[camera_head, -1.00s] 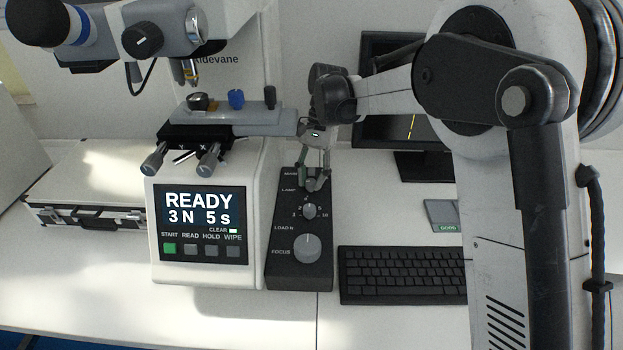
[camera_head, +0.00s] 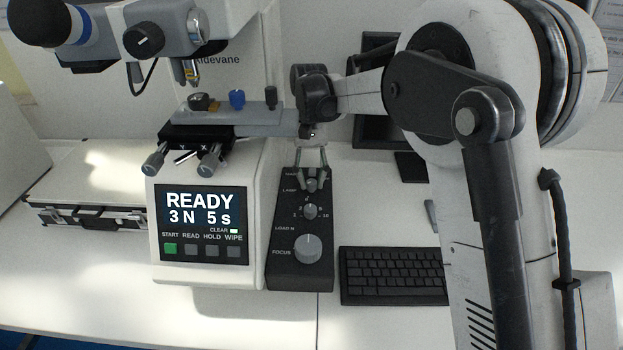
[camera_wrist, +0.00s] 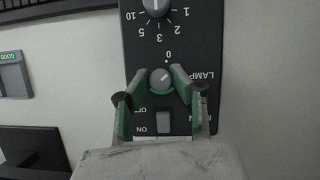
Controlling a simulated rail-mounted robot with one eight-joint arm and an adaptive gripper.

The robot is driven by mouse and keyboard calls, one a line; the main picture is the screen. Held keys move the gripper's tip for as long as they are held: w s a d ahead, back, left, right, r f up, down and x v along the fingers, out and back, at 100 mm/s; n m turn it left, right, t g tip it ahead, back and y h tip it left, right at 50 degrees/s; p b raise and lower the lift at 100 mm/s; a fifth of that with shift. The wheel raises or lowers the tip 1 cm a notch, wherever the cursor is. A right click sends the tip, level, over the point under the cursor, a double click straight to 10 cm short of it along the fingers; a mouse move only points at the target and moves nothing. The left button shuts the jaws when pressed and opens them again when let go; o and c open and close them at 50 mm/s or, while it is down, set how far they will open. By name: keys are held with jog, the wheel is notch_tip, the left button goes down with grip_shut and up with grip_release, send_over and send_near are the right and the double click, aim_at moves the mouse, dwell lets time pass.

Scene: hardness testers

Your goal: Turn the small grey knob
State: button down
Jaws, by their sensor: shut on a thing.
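The small grey knob (camera_wrist: 161,79) is the lamp knob on the black control panel (camera_head: 293,272). In the wrist view it sits between my gripper's (camera_wrist: 161,84) green-lined fingertips, which press on it from both sides. In the head view my gripper (camera_head: 311,181) points down at the same knob (camera_head: 312,185), which is partly hidden by the fingers. A white mark on the knob points up and to the right in the wrist view.
The load knob (camera_head: 310,212) and the larger focus knob (camera_head: 307,249) are on the same panel. A rocker switch (camera_wrist: 163,122) lies beside the lamp knob. The tester's screen (camera_head: 203,209) reads READY. A keyboard (camera_head: 393,275) lies to the right, and a stage (camera_head: 250,121) overhangs nearby.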

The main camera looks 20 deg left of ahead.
jog(key=c, duration=1.5)
grip_release()
jog(key=shift+r, duration=0.1)
jog(key=v, duration=1.2)
jog(key=shift+a, duration=0.1)
